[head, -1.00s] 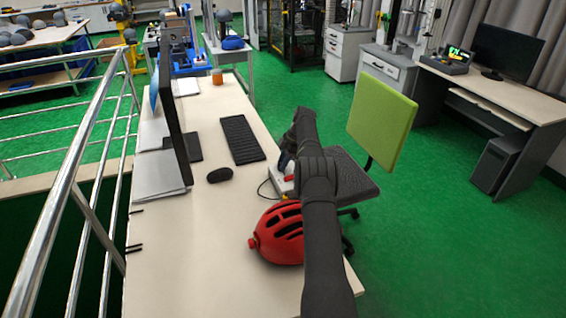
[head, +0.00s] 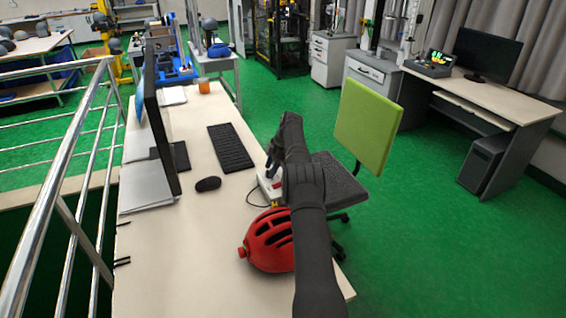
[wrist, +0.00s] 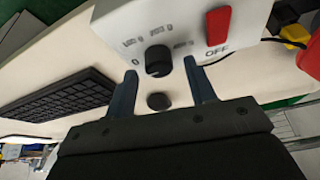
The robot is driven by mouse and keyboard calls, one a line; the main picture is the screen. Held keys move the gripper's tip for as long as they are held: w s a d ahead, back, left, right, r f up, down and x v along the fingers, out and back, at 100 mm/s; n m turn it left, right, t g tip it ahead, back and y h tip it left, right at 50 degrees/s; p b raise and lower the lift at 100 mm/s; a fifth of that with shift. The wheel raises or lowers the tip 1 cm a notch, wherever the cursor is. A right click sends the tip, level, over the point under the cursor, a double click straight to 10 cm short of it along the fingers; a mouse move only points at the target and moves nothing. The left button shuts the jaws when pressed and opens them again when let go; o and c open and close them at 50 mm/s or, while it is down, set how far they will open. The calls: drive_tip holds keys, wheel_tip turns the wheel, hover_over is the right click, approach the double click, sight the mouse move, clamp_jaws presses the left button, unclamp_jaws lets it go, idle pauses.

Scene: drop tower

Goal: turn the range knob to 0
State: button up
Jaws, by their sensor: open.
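The range knob (wrist: 158,61) is a round black dial on the face of a white control box (wrist: 120,22), seen in the wrist view. Small markings surround it, with a "0" at its left. The box also shows in the head view at the desk's right edge (head: 266,191), partly hidden by my arm. My gripper (wrist: 161,68) is open, its two fingertips on either side of the knob in the picture. I cannot tell whether they touch it. In the head view my gripper (head: 272,158) is over the box and its fingers are small.
A red switch (wrist: 217,27) marked OFF sits right of the knob. On the desk are a keyboard (head: 231,148), a mouse (head: 208,184), a monitor (head: 163,120) and a red helmet (head: 265,243) near the box. A green chair (head: 367,125) stands right of the desk.

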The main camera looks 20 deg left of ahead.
wheel_tip(320, 180, up, 4)
drive_tip(key=shift+f, duration=0.25)
drive_tip(key=d+r, duration=0.6)
drive_tip(key=d, duration=0.5)
drive_tip(key=shift+s+d+r, duration=0.15)
drive_tip(key=shift+d+r, duration=0.2)
hover_over(267, 172)
drive_tip(key=w+d, duration=0.1)
drive_tip(key=d, duration=0.1)
drive_tip(key=f, duration=0.7)
drive_tip(key=shift+w+a, duration=0.2)
wheel_tip(267, 172, down, 3)
drive_tip(key=shift+a, duration=0.15)
drive_tip(key=shift+f, duration=0.5)
drive_tip(key=shift+r, duration=0.1)
